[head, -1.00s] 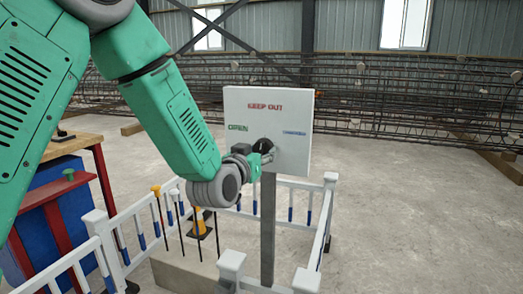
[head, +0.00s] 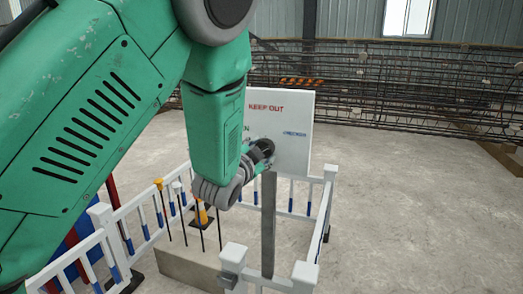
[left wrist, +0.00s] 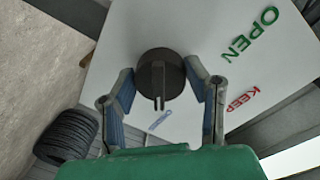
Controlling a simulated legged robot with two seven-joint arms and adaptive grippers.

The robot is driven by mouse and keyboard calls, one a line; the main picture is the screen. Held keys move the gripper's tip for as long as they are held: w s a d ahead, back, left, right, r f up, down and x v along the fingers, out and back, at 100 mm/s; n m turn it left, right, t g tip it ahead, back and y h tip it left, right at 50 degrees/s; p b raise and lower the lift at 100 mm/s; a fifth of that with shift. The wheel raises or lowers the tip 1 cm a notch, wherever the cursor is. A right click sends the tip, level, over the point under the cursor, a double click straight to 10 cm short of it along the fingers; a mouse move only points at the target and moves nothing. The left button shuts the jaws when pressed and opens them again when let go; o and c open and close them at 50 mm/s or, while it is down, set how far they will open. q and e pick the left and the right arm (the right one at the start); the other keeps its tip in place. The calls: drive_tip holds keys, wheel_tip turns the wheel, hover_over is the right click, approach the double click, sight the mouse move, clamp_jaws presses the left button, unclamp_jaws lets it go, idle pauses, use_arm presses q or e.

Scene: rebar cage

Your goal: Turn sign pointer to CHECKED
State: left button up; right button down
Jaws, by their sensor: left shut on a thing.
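The white sign (head: 288,130) stands on a grey post, with red KEEP OUT on top. Green OPEN is at its left, partly behind my arm; small blue lettering is at its right. The round black pointer knob (head: 264,148) is on its face. In the left wrist view the knob (left wrist: 160,72) sits between the fingers of my left gripper (left wrist: 163,85); its narrow ridge runs down the picture toward the blue word (left wrist: 160,121). My left gripper (head: 258,158) is shut on the knob; finger contact is hard to see. My right gripper is out of view.
A white railing (head: 328,190) surrounds the post. Several thin rods with coloured caps (head: 159,183) stand in a concrete block (head: 190,268) at left. The long rebar cage (head: 400,95) lies behind. Open floor (head: 420,220) is at right.

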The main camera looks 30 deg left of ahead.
use_arm(q)
drive_tip(key=shift+d+m, duration=0.1)
drive_tip(key=shift+m, duration=0.3)
drive_tip(key=o, duration=1.1)
drive_tip(key=shift+o, duration=0.2)
drive_tip(key=v, duration=0.7)
drive_tip(key=shift+s, duration=0.15)
drive_tip(key=shift+d+f, duration=0.15)
drive_tip(key=shift+f, duration=0.05)
